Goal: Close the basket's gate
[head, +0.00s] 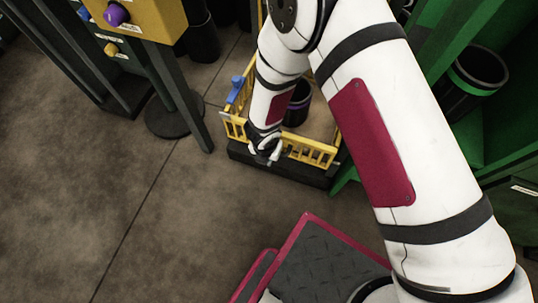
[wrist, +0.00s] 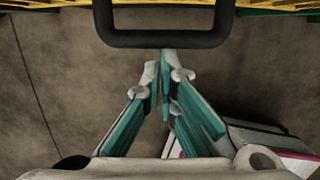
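The yellow-railed basket (head: 312,152) stands on a black base (head: 300,174) in the middle of the head view. Its front shows a yellow railing panel right of my gripper and a short yellow section (head: 234,127) to the left; my arm hides the part between, so I cannot tell how far the gate is open. My gripper (head: 266,152) is at this front side. In the wrist view, its teal-padded fingers (wrist: 165,75) converge with tips together and nothing visible between them. A black bar loop (wrist: 165,39) lies just beyond the tips; whether they touch is unclear.
A blue piece (head: 235,88) sits on the basket's left rail. A dark bin (head: 298,104) stands inside. A yellow control box (head: 135,18) on a post is at upper left. Green structures (head: 475,140) stand right. Floor at left is clear.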

